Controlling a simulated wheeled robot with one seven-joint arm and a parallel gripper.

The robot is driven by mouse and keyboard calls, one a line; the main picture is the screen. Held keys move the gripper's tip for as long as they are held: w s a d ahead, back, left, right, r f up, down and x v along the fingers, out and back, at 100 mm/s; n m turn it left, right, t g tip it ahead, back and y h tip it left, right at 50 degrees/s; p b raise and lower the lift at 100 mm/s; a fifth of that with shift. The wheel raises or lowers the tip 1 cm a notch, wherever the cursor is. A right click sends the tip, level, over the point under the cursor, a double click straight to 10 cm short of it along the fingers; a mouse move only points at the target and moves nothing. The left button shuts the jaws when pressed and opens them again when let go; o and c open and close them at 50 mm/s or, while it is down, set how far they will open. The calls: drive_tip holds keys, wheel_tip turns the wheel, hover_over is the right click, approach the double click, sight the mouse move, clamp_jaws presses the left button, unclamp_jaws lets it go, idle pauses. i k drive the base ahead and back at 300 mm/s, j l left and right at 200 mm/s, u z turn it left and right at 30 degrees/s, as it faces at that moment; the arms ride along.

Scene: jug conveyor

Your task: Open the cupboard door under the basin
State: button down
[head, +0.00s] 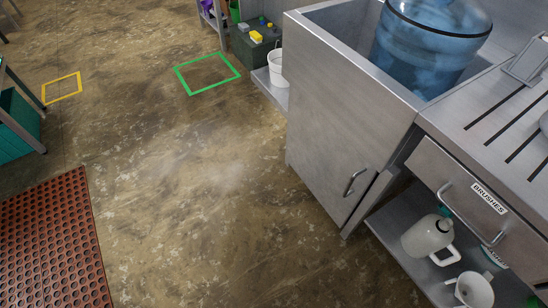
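The cupboard door (335,120) is a plain brushed-steel panel below the basin (345,17) in the head view. A bar handle (354,182) sits low near its right edge. A narrow edge strip shows to the right of the handle; I cannot tell whether the door is fully closed or slightly ajar. The inside of the cupboard is hidden. A large blue water jug (425,45) stands in the basin. My gripper is not in view.
A drawer labelled BRUSHES (470,195) is right of the door, above a shelf with a white jug (428,236) and a white mug (474,289). A white bucket (277,68) stands beyond the cupboard. The floor before the door is clear; a red perforated mat (50,245) lies left.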

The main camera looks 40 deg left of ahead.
sight(337, 174)
drive_tip(key=u, duration=0.75)
drive_tip(key=i+u, duration=0.25)
drive_tip(key=i, duration=0.6)
